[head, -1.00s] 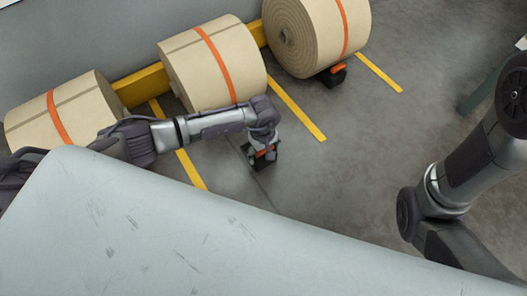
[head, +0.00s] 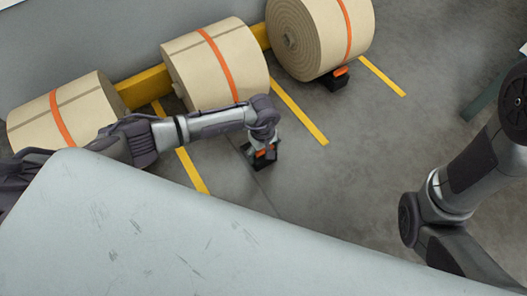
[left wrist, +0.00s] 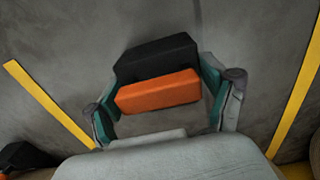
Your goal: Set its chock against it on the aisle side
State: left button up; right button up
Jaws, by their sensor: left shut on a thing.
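A black chock with an orange bar (head: 265,153) is under my left gripper (head: 262,147), in front of the middle kraft roll (head: 225,60) with its orange strap. In the left wrist view the chock (left wrist: 158,75) lies between the two teal-padded fingers of the left gripper (left wrist: 168,103), which is shut on it. A gap of floor shows between chock and roll in the head view. I cannot tell whether the chock touches the floor. My right arm shows at the right edge, but its gripper is out of view.
A left roll (head: 62,112) and a right roll (head: 320,35) lie along a yellow rail (head: 145,85) by the wall. Another chock (head: 337,78) is beside the right roll. Yellow lines (head: 300,112) mark the floor. Grey floor (head: 360,150) to the right is clear.

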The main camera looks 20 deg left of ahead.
pick_arm(q)
jog(key=shift+w+a, duration=0.15)
dwell(0.3)
jog(key=o, duration=1.1)
jog(key=shift+o, duration=0.2)
